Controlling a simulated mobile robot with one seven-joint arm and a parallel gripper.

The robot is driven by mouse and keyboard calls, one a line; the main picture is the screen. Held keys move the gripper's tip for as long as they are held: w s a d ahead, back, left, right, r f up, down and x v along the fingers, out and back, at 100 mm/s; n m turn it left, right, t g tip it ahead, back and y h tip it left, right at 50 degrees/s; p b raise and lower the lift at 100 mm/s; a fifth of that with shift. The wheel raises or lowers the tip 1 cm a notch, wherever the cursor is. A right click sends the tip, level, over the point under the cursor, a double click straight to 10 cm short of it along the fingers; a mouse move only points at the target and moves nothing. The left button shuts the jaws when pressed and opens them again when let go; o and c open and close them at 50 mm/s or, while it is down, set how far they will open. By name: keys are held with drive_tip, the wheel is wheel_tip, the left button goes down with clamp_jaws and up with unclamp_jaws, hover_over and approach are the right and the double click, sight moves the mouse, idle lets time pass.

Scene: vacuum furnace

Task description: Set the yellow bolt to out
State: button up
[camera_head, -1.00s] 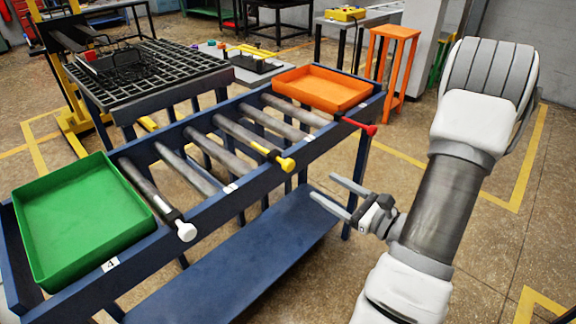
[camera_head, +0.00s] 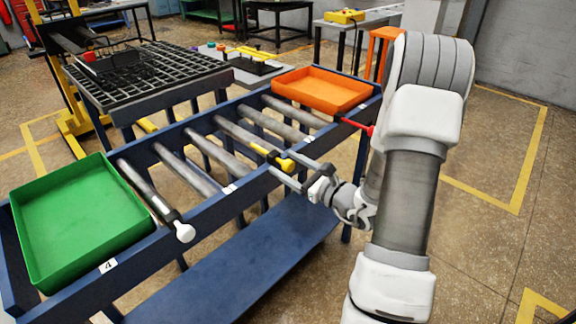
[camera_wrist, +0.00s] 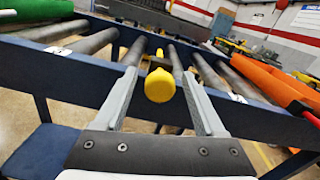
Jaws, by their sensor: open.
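The yellow bolt (camera_head: 286,164) sticks out over the front rail of the blue roller table, with its round knob toward my arm. In the wrist view its yellow knob (camera_wrist: 160,86) sits between the two fingers, near their tips. My gripper (camera_head: 291,174) is open, with its fingers pointing at the bolt from the front. Gaps show on both sides of the knob in the wrist view, so the fingers do not appear to touch it.
A white-knobbed bolt (camera_head: 184,231) lies to the left and a red-knobbed bolt (camera_head: 369,130) to the right. A green tray (camera_head: 75,215) and an orange tray (camera_head: 320,90) sit on the table (camera_head: 250,180). Rollers fill the middle. A blue lower shelf (camera_head: 240,270) lies below.

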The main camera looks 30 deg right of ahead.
clamp_jaws()
idle(1.3)
